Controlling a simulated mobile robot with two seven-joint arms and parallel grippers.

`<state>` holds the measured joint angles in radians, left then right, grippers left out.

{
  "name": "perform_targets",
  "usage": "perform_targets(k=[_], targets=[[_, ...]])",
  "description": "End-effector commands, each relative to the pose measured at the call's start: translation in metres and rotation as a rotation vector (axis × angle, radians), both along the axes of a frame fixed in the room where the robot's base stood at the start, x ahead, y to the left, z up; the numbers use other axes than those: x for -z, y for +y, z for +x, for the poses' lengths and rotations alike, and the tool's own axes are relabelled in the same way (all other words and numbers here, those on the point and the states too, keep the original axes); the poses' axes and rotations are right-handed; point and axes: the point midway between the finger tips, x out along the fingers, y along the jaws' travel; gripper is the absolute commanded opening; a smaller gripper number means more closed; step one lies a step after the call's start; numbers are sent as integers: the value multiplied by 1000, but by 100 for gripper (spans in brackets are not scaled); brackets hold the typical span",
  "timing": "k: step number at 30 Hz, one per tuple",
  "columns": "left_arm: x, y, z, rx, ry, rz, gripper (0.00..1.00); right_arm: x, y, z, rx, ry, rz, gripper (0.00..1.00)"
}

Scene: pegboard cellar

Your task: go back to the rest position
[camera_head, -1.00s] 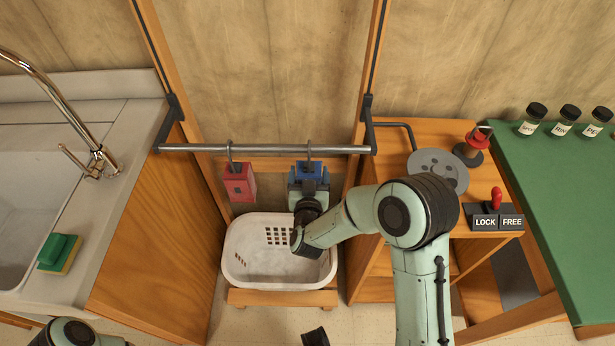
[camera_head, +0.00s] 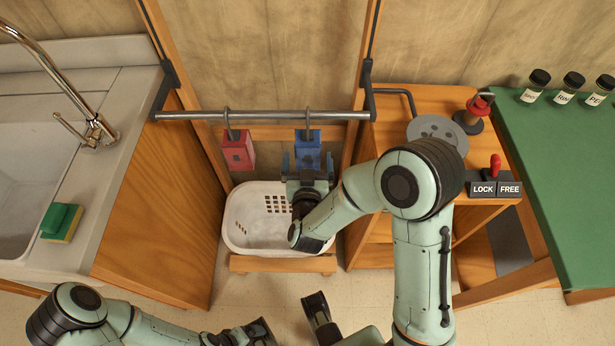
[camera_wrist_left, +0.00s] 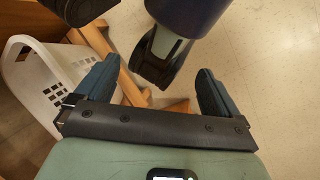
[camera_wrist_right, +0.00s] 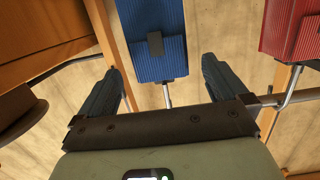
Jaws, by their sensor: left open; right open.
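My right gripper (camera_head: 307,172) is open and empty, just in front of and below a blue ribbed block (camera_head: 308,148) with a dark patch. The block hangs by a hook from the metal rail (camera_head: 262,115). In the right wrist view the blue block (camera_wrist_right: 155,40) lies beyond the open fingertips (camera_wrist_right: 160,80), and nothing is held. My left gripper (camera_head: 262,332) is low at the bottom edge of the head view, partly cut off. In the left wrist view its fingers (camera_wrist_left: 158,80) are spread with nothing gripped.
A red block (camera_head: 238,150) hangs left of the blue one. A white basket (camera_head: 240,235) stands on a low wooden stand below. The sink counter (camera_head: 115,160) is at left. A wooden shelf unit (camera_head: 385,110) and a green table (camera_head: 570,190) are at right. Floor is open in front.

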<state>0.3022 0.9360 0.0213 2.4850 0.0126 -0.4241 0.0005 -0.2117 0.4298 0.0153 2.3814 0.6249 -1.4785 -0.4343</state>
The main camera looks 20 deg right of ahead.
Motion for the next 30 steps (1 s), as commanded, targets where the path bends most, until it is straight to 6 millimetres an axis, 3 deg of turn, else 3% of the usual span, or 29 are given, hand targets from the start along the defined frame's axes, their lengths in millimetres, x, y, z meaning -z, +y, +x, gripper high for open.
perform_targets(k=[3, 9, 22, 26, 30], targets=[[0, 0, 0, 0, 0, 0, 96, -4, 13, -24, -6, 1, 0, 100], [-8, 0, -3, 2, 9, -1, 96, -10, 26, -51, -3, 2, -1, 100], [-11, 0, -4, 3, 16, -2, 96, -7, 29, -60, -5, 12, 5, 100], [-23, 0, -4, 4, 17, -2, 96, 24, 30, -58, -52, 128, 67, 100], [-49, 0, -2, 7, 22, -5, 96, 100, 36, -76, -146, 426, 240, 100]])
